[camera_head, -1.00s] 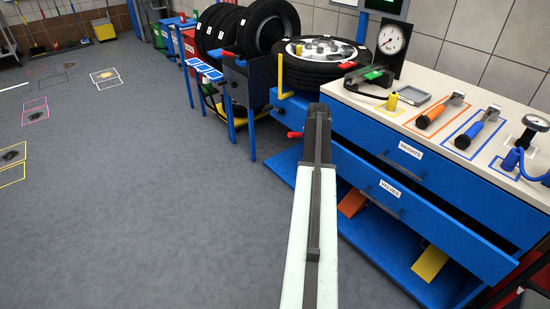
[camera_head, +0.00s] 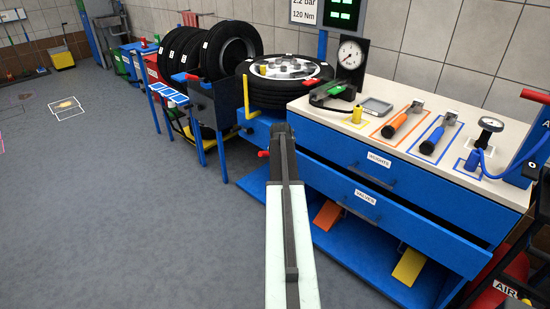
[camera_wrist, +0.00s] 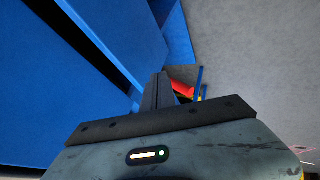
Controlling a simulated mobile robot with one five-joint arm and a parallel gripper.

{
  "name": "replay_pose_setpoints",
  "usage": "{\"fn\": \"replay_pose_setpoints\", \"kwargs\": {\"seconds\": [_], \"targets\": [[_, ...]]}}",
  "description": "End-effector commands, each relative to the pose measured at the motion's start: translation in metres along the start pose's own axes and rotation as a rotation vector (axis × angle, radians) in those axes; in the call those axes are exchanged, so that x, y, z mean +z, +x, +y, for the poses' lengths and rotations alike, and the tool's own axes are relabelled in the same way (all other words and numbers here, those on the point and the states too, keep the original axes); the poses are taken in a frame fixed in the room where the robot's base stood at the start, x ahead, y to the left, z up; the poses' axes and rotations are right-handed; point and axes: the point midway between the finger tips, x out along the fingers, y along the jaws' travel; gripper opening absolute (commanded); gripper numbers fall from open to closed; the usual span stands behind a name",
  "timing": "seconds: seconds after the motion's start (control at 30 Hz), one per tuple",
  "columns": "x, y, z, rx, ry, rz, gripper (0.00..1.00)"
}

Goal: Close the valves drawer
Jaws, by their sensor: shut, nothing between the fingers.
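The valves drawer (camera_head: 390,220) is the lower blue drawer of the cabinet, labelled VALVES. It stands pulled out, with a dark gap above its front and a dark bar handle (camera_head: 357,213). My arm reaches forward to the left of the drawer in the head view, and its far end hides the fingers there. In the wrist view my gripper (camera_wrist: 158,90) is shut and empty. Blue drawer and cabinet panels (camera_wrist: 125,35) fill the left of that view, close beside the fingers. I cannot tell whether they touch.
The weights drawer (camera_head: 420,188) above looks shut. Tools lie on the white worktop (camera_head: 385,152). A tyre (camera_head: 283,85) lies behind my arm's end. Grey floor (camera_head: 110,200) is open at left.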

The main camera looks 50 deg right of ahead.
Motion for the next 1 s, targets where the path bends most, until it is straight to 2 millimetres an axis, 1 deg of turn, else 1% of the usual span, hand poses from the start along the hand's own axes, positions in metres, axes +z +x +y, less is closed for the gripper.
{"fn": "replay_pose_setpoints", "kwargs": {"seconds": [0.03, 0.07, 0.1, 0.2, 0.33, 0.43, 0.57, 0.63, 0.67, 0.73, 0.77, 0.8, 0.87, 0.9, 0.97, 1.0], "targets": [[0.002, -0.011, -0.010, 0.000, -0.002, 0.000, 0.00], [-0.001, -0.025, -0.004, 0.001, -0.001, -0.001, 0.00], [-0.001, -0.037, -0.002, 0.001, 0.000, -0.001, 0.00], [-0.001, -0.065, -0.001, 0.002, 0.001, -0.002, 0.00], [0.000, -0.094, -0.002, 0.002, 0.002, -0.002, 0.00], [0.001, -0.104, -0.003, 0.002, 0.002, -0.002, 0.00], [0.002, -0.105, -0.004, 0.001, 0.002, -0.002, 0.00], [-0.001, -0.105, -0.014, -0.009, 0.001, -0.003, 0.00], [-0.005, -0.107, -0.025, -0.022, -0.001, -0.004, 0.00], [-0.019, -0.117, -0.070, -0.072, -0.008, -0.011, 0.00], [-0.026, -0.124, -0.098, -0.102, -0.012, -0.017, 0.00], [-0.035, -0.136, -0.141, -0.150, -0.019, -0.030, 0.00], [-0.044, -0.160, -0.215, -0.227, -0.036, -0.061, 0.00], [-0.046, -0.180, -0.265, -0.278, -0.048, -0.088, 0.00], [-0.041, -0.212, -0.336, -0.347, -0.070, -0.138, 0.00], [-0.034, -0.234, -0.379, -0.385, -0.087, -0.173, 0.00]]}}
